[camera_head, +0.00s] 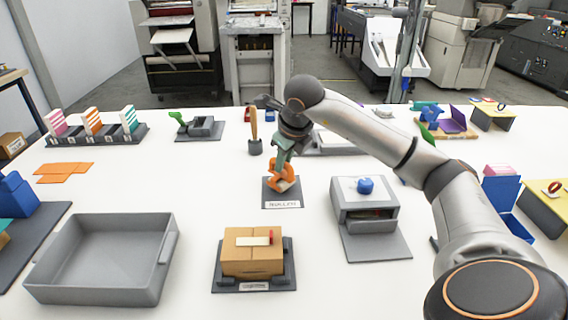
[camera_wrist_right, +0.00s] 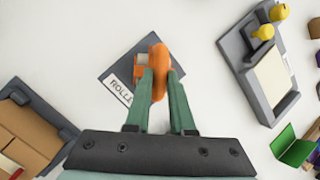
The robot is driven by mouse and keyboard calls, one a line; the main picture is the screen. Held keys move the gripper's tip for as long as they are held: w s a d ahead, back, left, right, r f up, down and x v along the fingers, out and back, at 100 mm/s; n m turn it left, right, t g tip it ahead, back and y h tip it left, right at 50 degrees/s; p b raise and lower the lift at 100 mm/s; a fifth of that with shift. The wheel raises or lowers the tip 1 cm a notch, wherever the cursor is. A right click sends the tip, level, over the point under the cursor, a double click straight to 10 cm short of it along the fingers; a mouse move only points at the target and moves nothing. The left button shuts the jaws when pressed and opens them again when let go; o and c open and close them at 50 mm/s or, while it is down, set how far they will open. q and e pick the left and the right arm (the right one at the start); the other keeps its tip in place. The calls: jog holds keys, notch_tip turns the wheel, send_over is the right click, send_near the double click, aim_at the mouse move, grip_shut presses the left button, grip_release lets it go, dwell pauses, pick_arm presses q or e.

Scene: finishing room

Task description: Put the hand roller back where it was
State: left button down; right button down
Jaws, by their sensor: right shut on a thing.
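The orange hand roller (camera_head: 283,176) is over a dark grey mat (camera_head: 283,198) whose white label reads like "ROLLER". My right gripper (camera_head: 284,152) is shut on the hand roller from above. In the right wrist view the roller (camera_wrist_right: 158,58) sits between the two green fingers of my right gripper (camera_wrist_right: 160,90), above the mat (camera_wrist_right: 117,72). Whether the roller touches the mat or hangs just above it I cannot tell. My left gripper is not in view.
A large empty grey tray (camera_head: 100,262) stands at the front left. A cardboard box (camera_head: 252,262) sits on a dark base in front of the mat. A grey device with a blue knob (camera_head: 365,186) stands to the right.

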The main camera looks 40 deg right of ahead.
jog(key=shift+f, duration=0.25)
jog(key=shift+s+a+f+b, duration=0.1)
jog(key=shift+s+f+b, duration=0.1)
jog(key=shift+f+b, duration=0.4)
jog(key=c, duration=0.9)
grip_release()
jog(key=shift+w+f, duration=0.1)
jog(key=shift+f, duration=0.15)
jog(key=shift+c, duration=0.2)
jog(key=shift+o, duration=0.8)
jog(key=shift+r, duration=0.15)
